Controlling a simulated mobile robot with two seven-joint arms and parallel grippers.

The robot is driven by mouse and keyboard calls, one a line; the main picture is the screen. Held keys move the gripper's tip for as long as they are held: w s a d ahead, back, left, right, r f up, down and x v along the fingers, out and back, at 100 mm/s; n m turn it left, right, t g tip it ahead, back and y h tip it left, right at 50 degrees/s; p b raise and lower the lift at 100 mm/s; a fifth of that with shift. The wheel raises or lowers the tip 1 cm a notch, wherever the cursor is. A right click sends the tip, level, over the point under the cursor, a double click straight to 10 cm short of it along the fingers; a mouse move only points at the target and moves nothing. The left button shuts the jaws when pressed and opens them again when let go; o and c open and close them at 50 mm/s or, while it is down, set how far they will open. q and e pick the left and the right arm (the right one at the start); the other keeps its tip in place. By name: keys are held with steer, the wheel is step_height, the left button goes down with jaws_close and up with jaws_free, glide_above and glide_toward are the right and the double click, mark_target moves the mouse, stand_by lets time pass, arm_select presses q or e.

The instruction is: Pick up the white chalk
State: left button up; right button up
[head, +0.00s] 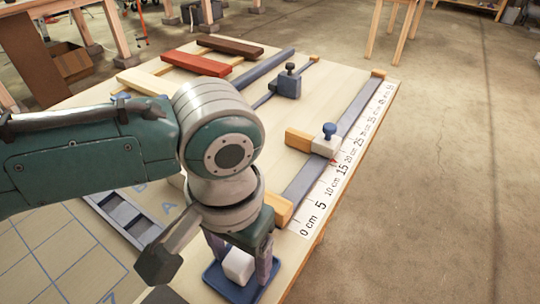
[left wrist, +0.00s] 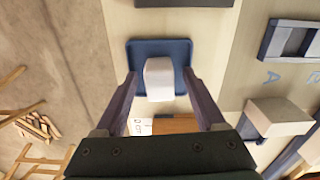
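The white chalk (head: 238,266) is a small pale block on a shallow blue tray (head: 212,277) near the table's front edge. In the left wrist view the chalk (left wrist: 158,78) lies over the middle of the blue tray (left wrist: 136,53). My left gripper (head: 241,264) points down over the tray with one finger on each side of the chalk. In the left wrist view the gripper (left wrist: 160,80) is open, with a gap between each finger and the chalk. My right gripper is in neither view.
A ruler strip (head: 344,168) runs along the table's right side beside a blue-grey rail with a white slider (head: 325,146) and wooden blocks. Coloured laths (head: 197,63) lie at the back. In the left wrist view a white-topped block (left wrist: 280,115) stands right of the gripper.

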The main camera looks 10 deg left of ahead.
mark_target(239, 256)
arm_select(q)
jaws_close()
stand_by(0.3)
stand_by(0.3)
step_height(239, 256, up, 20)
steer(key=p, duration=0.4)
steer(key=c, duration=0.6)
jaws_free()
jaws_close()
